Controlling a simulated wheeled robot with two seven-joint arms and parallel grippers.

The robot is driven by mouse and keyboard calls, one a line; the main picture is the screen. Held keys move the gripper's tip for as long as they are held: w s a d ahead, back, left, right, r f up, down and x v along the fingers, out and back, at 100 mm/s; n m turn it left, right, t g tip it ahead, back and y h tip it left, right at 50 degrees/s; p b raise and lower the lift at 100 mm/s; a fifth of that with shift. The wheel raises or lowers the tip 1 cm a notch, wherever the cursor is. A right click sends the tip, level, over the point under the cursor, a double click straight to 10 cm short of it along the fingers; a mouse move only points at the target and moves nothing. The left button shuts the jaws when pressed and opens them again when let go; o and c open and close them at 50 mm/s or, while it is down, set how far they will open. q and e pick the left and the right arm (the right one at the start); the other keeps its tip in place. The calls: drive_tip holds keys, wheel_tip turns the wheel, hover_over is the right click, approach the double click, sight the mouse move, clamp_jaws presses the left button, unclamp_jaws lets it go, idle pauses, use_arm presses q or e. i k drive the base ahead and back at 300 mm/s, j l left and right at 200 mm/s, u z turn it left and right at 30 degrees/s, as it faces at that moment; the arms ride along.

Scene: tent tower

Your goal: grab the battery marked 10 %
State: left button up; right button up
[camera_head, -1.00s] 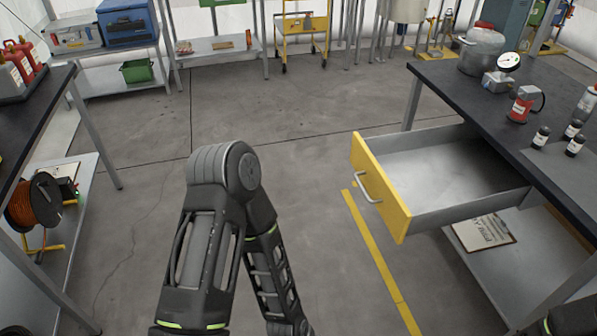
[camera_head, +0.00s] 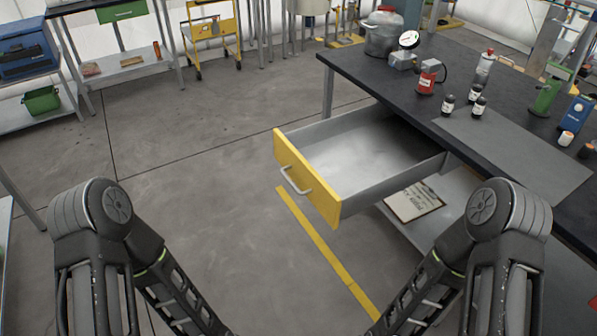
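I see no battery marked 10 % in this view; labels on the small items are too small to read. An open drawer (camera_head: 308,180) with a yellow front sticks out from the dark workbench (camera_head: 375,85) right of centre, and the visible part of its metal inside looks empty. Both of my arms show at the bottom, bent at the elbows. Their grippers are below the picture edge.
The bench holds a red can (camera_head: 427,78), several small dark bottles, a pressure pot (camera_head: 383,35), a green tool (camera_head: 549,92) and a blue device (camera_head: 574,118). A clipboard (camera_head: 413,202) lies on the shelf below. The floor (camera_head: 200,150) left of the drawer is clear.

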sight(480, 103)
drive_tip(key=z, duration=2.2)
drive_tip(key=i+j, duration=0.15)
drive_tip(key=j, duration=0.2)
drive_tip(key=i+j, duration=0.15)
drive_tip(key=j, duration=0.2)
drive_tip(key=i+j, duration=0.2)
drive_tip(key=j, duration=0.15)
